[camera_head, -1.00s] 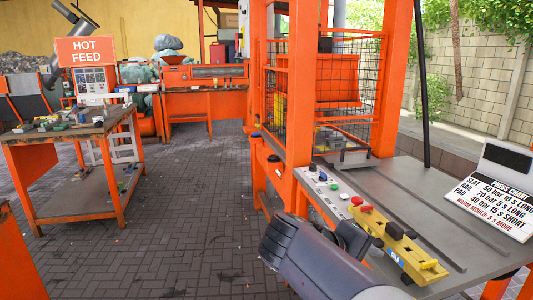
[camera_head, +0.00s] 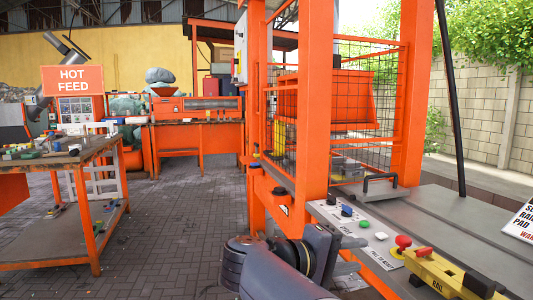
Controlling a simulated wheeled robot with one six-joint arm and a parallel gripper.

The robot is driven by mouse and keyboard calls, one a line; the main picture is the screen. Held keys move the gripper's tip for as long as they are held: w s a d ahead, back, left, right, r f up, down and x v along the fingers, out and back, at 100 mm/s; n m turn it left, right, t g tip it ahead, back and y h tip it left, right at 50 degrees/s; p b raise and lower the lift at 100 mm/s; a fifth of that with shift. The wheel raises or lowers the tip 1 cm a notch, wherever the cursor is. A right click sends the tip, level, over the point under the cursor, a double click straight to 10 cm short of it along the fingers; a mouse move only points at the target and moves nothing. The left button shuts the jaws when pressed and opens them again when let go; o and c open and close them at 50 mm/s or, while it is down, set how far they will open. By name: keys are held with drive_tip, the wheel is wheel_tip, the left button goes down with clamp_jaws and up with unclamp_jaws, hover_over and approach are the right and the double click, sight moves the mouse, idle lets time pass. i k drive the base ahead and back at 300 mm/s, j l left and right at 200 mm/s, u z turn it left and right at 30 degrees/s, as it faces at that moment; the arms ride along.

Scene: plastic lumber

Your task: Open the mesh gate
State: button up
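The mesh gate (camera_head: 390,95) is black wire mesh in an orange frame on the tall orange press (camera_head: 316,90). It appears shut, but its hinge and latch are not clear. An orange panel (camera_head: 345,100) shows through the mesh. My gripper (camera_head: 352,256) is at the bottom middle, below and in front of the mesh, beside the control panel. Its grey fingers look apart with nothing between them. It does not touch the mesh.
The control panel (camera_head: 350,226) has several buttons. A yellow tool (camera_head: 446,276) and a grey block with a dark handle (camera_head: 380,190) rest on the press table (camera_head: 440,215). An orange workbench (camera_head: 70,165) stands left. The paved floor (camera_head: 180,215) between is clear.

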sight(265, 152)
drive_tip(key=i+j, duration=0.2)
drive_tip(key=i, duration=0.3)
drive_tip(key=i+j+z, duration=0.1)
drive_tip(key=i+j, duration=0.15)
drive_tip(key=i, duration=0.3)
drive_tip(key=i+j, duration=0.25)
drive_tip(key=i, duration=0.25)
drive_tip(key=i+j, duration=0.25)
drive_tip(key=i, duration=0.25)
drive_tip(key=i+j+z, duration=0.1)
drive_tip(key=i+j, duration=0.15)
drive_tip(key=i, duration=0.3)
drive_tip(key=i+j, duration=0.3)
drive_tip(key=i, duration=0.2)
